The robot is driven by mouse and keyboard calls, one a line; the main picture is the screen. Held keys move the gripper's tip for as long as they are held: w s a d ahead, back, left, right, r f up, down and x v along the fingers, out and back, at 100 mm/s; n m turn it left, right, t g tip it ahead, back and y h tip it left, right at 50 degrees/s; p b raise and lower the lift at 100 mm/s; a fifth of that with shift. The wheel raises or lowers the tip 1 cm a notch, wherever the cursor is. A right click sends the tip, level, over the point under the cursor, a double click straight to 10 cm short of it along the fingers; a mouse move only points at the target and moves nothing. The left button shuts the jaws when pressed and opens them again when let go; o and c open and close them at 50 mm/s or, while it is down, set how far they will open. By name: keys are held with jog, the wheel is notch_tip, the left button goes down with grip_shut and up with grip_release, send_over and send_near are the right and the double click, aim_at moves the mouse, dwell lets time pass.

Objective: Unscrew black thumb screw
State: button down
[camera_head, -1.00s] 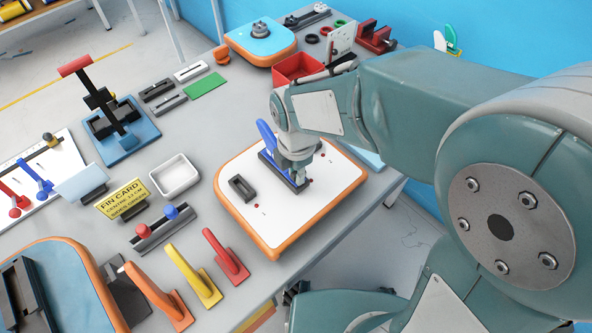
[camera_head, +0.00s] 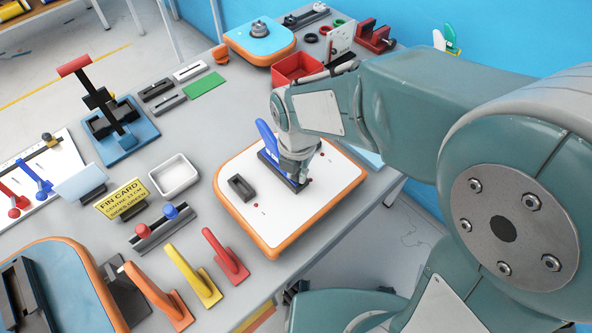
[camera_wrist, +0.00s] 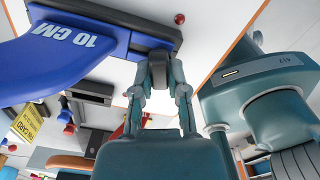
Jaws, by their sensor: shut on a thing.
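The white board with an orange rim (camera_head: 232,198) lies on the table. On it stands a blue fin (camera_head: 266,138) in a dark fin box (camera_head: 270,163). In the wrist view the fin (camera_wrist: 55,55) reads "10 CM" and sits in the dark box (camera_wrist: 90,10). The black thumb screw (camera_wrist: 158,68) is at the near end of the fin box, between my fingertips. My gripper (camera_wrist: 159,88) is shut on it; in the head view my gripper (camera_head: 299,180) is low at the box's end. The screw is hidden there by the gripper, and its thread cannot be seen.
A second, empty dark box (camera_head: 241,188) lies on the board. A white tray (camera_head: 174,176), red and yellow fins (camera_head: 192,275), a yellow fin card (camera_head: 121,199) and a red bin (camera_head: 297,68) stand around it. The board's front right is clear.

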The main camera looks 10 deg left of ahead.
jog(key=shift+s+d+f+n, duration=0.15)
jog(key=shift+f+n, duration=0.05)
jog(key=shift+n, duration=0.3)
jog(key=n, duration=0.2)
jog(key=shift+n, duration=0.7)
jog(key=n, duration=0.3)
jog(key=shift+d+n, duration=0.1)
jog(key=shift+n, duration=0.2)
jog(key=c, duration=0.6)
grip_release()
